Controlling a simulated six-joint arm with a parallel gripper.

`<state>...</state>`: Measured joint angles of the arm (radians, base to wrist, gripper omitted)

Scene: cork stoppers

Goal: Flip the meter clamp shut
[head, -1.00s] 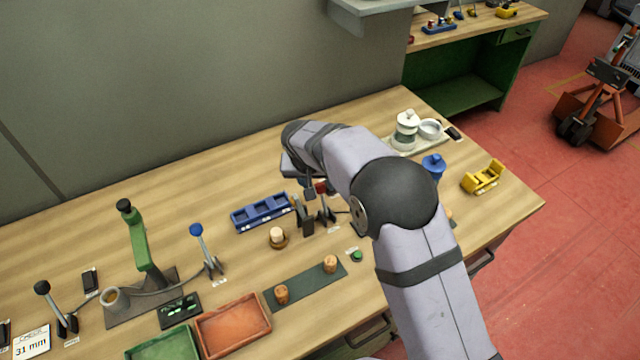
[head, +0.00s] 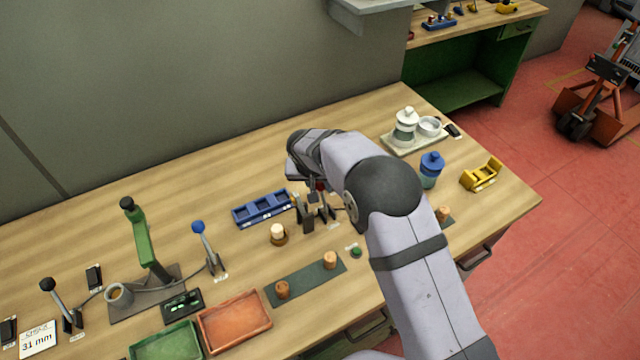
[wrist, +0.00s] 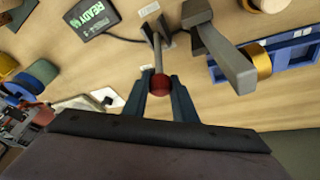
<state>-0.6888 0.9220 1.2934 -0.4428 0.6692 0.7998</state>
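The clamp's lever with a red round knob (wrist: 160,84) shows in the wrist view, its thin metal rod running up to a small base. A READY display (wrist: 92,16), apparently the meter, lies to its left with a dark cable running toward the base. My gripper (wrist: 160,90) has its two dark fingers on either side of the knob, with no clear gap, and appears shut on it. In the head view the red knob (head: 320,187) shows small beneath my gripper; the arm hides the display there. The jaw contact of the clamp is not clear.
A grey upright piece (wrist: 222,50) stands close right of the lever, with a blue rack (head: 262,209) beyond. A blue-lidded jar (head: 431,170) stands right of my arm.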

